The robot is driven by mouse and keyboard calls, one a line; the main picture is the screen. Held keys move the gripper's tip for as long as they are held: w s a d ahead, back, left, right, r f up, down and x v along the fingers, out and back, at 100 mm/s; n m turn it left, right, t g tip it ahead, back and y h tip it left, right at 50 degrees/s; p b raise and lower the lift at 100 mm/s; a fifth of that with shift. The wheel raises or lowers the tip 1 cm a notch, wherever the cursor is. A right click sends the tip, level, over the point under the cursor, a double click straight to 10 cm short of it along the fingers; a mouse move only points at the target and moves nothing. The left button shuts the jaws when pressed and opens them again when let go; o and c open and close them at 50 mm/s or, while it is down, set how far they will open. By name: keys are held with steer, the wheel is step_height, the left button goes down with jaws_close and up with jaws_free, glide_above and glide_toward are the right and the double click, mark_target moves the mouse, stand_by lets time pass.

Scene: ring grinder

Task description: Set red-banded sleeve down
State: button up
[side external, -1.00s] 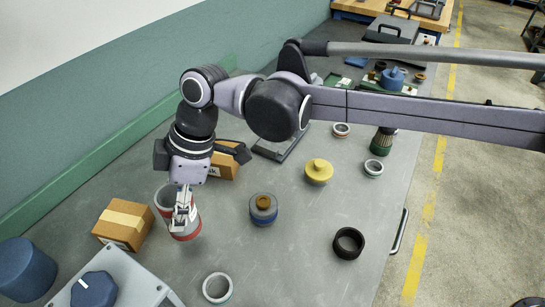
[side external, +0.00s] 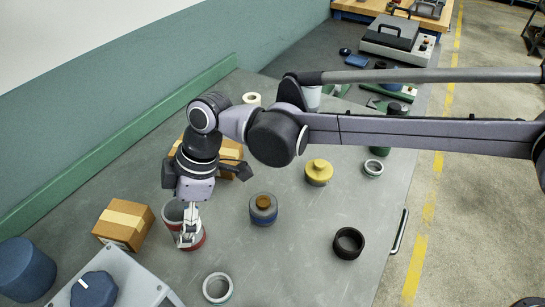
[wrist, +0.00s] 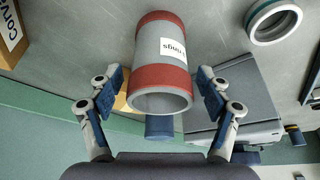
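The red-banded sleeve (side external: 173,214) is a grey cylinder with a red band at each end and a white label. In the side view it stands on the table at lower left, close beside a cardboard box. The wrist view shows the sleeve (wrist: 160,75) with its open end toward the camera. My gripper (side external: 187,236) is low at the sleeve, hiding part of its side. In the wrist view, my gripper (wrist: 161,82) has one finger on each side of the sleeve, with a narrow gap showing on both sides. It looks open.
A cardboard box (side external: 123,222) is left of the sleeve. A grey machine with a blue knob (side external: 94,289) is at the front left. A blue-grey pot (side external: 263,209), a pale ring (side external: 217,288), a black ring (side external: 348,243) and a yellow part (side external: 319,172) stand to the right, with bare table between.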

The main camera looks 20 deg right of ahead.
steer(key=v, duration=1.2)
steer(key=w+d+r+m+t, duration=0.1)
steer(key=d+m, duration=0.2)
steer(key=d, duration=0.6)
steer(key=w+d+r+m+t+h, duration=0.1)
steer(key=d+r+m+t, duration=0.15)
steer(key=d, duration=0.65)
steer(key=w+d+m+t, duration=0.1)
steer(key=w+d+m, duration=0.15)
steer(key=d, duration=0.65)
steer(key=s+d+f+m+t+h, duration=0.1)
steer(key=s+d+f+m, duration=0.2)
steer(key=d, duration=0.4)
steer(key=s+d+f+m+t+h, duration=0.1)
steer(key=s+d+f+m, duration=0.2)
steer(key=d, duration=0.5)
steer(key=s+d+f+m+t+h, duration=0.1)
steer(key=s+d+f+m, duration=0.2)
steer(key=s+d, duration=0.4)
steer(key=shift+d+m+h, duration=0.3)
steer(key=shift+d+m, duration=0.45)
steer(key=shift+m, duration=0.15)
steer(key=shift+w+f, duration=0.1)
